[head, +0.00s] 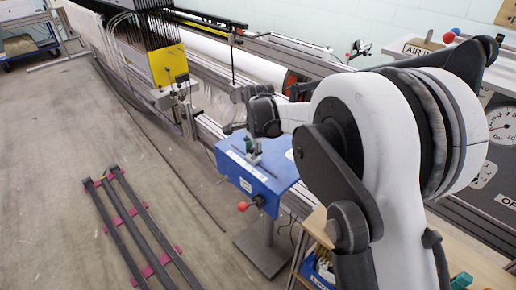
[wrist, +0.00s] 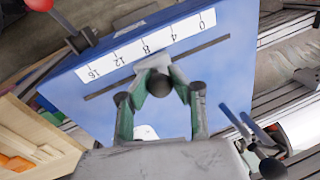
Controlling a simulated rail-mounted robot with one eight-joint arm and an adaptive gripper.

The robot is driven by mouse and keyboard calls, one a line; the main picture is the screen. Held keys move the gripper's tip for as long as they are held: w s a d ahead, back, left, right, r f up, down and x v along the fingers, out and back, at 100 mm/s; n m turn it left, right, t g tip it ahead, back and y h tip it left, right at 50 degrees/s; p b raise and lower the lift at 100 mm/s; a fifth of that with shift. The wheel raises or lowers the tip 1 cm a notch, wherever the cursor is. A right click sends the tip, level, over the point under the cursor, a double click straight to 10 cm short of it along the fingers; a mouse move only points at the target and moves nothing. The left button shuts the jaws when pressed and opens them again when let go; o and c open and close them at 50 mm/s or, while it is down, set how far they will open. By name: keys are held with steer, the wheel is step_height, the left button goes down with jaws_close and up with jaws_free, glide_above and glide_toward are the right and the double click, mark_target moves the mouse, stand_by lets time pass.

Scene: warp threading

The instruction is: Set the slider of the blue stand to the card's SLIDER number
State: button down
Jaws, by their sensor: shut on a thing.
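The blue stand (head: 262,183) is beside the machine rail in the head view. Its blue top (wrist: 75,110) fills much of the wrist view. A white scale strip (wrist: 130,55) reads 0, 4, 8, 12, 16, with 0 at the upper right. A dark slot (wrist: 208,47) runs alongside it. My gripper (wrist: 158,80) has its green-sided fingers closed on the pale grey slider (wrist: 153,62), which stands about level with the 8. The fingers partly cover the slider. I cannot read any card with a SLIDER number.
A red-knobbed lever (head: 242,206) sticks out from the stand's front; its red knob (wrist: 40,3) also shows in the wrist view. A wooden bench (wrist: 40,140) stands close by. A rack of dark bars (head: 140,225) lies on the floor.

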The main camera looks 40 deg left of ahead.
mark_target(256, 161)
steer(key=c, duration=1.5)
jaws_free()
steer(key=shift+o, duration=0.2)
steer(key=shift+r, duration=0.1)
step_height(256, 161, up, 12)
steer(key=d, duration=0.2)
steer(key=shift+s, duration=0.25)
steer(key=shift+d, duration=0.15)
